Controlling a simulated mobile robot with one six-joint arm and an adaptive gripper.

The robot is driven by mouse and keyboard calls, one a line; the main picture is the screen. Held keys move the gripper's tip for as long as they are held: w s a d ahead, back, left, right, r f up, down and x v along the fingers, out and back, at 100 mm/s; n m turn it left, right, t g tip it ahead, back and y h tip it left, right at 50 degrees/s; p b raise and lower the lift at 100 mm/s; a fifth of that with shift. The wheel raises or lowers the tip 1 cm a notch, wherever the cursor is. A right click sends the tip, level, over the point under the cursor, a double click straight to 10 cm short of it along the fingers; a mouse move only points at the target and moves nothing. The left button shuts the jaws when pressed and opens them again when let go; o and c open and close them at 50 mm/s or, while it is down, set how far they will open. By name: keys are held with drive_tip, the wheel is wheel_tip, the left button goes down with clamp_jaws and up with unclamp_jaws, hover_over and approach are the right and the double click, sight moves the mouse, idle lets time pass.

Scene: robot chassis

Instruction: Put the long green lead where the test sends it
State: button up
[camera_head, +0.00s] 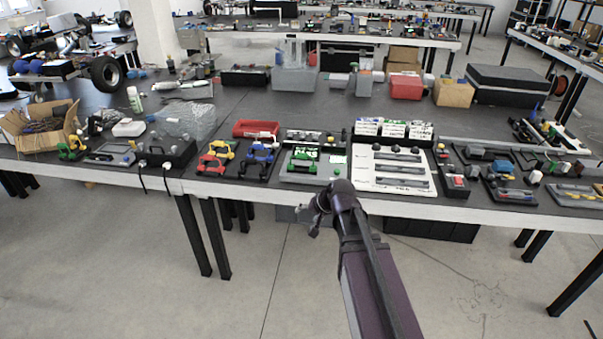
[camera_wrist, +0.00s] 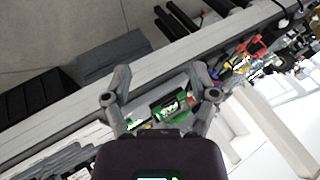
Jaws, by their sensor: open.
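My gripper (camera_head: 322,208) is at the table's front edge, just in front of a grey test board. Its fingers stand wide apart with nothing between them in the wrist view (camera_wrist: 161,74). The board carries a dark-framed green panel (camera_head: 303,153) with white marks too small to read; it also shows in the wrist view (camera_wrist: 172,104), beyond and between the fingers. A green piece (camera_head: 300,168) lies along the board's front; I cannot tell for sure that it is the long green lead. A white slotted tray (camera_head: 361,181) is right of the board.
White labelled cards (camera_head: 393,129) stand behind the slotted tray. A box with a red button (camera_head: 458,182) is to its right. The table behind is partly clear.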

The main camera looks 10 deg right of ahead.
drive_tip(key=w+d+m+t+y+b, duration=0.15)
drive_tip(key=w+m+t+b, duration=0.35)
drive_tip(key=w, duration=0.6)
drive_tip(key=m+t+h+b, duration=0.2)
drive_tip(key=m+t+b, duration=0.1)
drive_tip(key=m+t, duration=0.3)
approach(305, 156)
drive_tip(key=s+d+m+g, duration=0.1)
drive_tip(key=s+d, duration=0.1)
drive_tip(key=shift+s+a+r, duration=0.1)
drive_tip(key=shift+a+r, duration=0.05)
drive_tip(key=shift+a, duration=0.05)
drive_tip(key=b+x, duration=0.1)
drive_tip(key=x, duration=0.7)
drive_tip(key=shift+w, duration=0.25)
drive_tip(key=shift+a, duration=0.15)
drive_tip(key=shift+b+x, duration=0.45)
drive_tip(key=shift+x, duration=2.15)
drive_tip(key=shift+a+r, duration=0.15)
